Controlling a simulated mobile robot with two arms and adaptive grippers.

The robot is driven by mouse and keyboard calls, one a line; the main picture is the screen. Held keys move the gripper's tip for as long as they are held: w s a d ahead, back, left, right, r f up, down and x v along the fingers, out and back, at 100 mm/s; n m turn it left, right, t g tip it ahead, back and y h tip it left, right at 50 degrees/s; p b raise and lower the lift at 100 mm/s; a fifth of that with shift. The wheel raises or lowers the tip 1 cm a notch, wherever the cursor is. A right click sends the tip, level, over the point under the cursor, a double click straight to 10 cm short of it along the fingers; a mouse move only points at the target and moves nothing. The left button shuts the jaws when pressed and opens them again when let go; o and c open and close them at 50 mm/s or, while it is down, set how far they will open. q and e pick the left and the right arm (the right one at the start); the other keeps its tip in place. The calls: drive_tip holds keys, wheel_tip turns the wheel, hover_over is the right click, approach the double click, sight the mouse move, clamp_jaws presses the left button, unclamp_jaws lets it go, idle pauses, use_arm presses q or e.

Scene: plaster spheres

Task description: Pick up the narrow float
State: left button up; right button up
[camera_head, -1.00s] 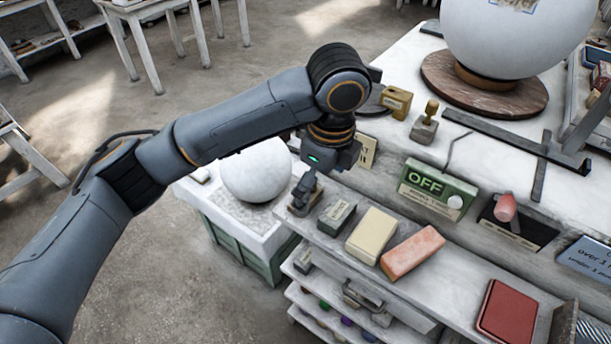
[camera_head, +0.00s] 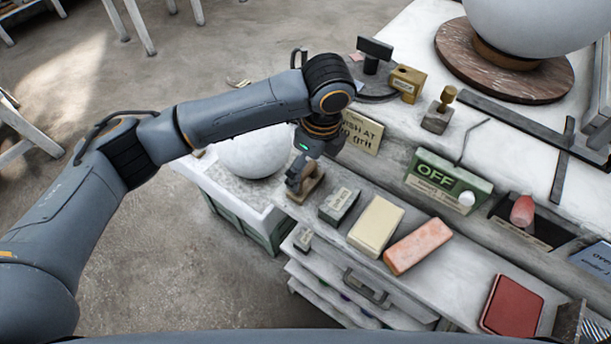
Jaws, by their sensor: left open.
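My left gripper (camera_head: 296,180) points down at the left end of the ledge, with its fingers open. A small wooden piece (camera_head: 311,186), which looks like the narrow float, lies right under and beside the fingers. The gripper covers much of it, so I cannot tell whether the fingers touch it or stand around it. My right gripper is not in view.
Right of the wooden piece lie a grey labelled block (camera_head: 339,205), a cream block (camera_head: 376,226), a salmon block (camera_head: 417,246) and a red block (camera_head: 512,306). A white sphere (camera_head: 250,155) stands behind my wrist. An OFF sign (camera_head: 446,181) stands behind the blocks.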

sight(307, 169)
use_arm(q)
drive_tip(key=f, duration=0.1)
drive_tip(key=f+p, duration=0.1)
drive_tip(key=a+f, duration=0.1)
drive_tip(key=shift+w+f, duration=0.25)
drive_tip(key=shift+a+f, duration=0.1)
drive_tip(key=shift+f, duration=0.4)
drive_tip(key=c, duration=1.4)
drive_tip(key=shift+c, duration=0.3)
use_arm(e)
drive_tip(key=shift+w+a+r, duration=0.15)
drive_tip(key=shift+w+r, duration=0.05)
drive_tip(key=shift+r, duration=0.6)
use_arm(q)
drive_tip(key=shift+r, duration=0.15)
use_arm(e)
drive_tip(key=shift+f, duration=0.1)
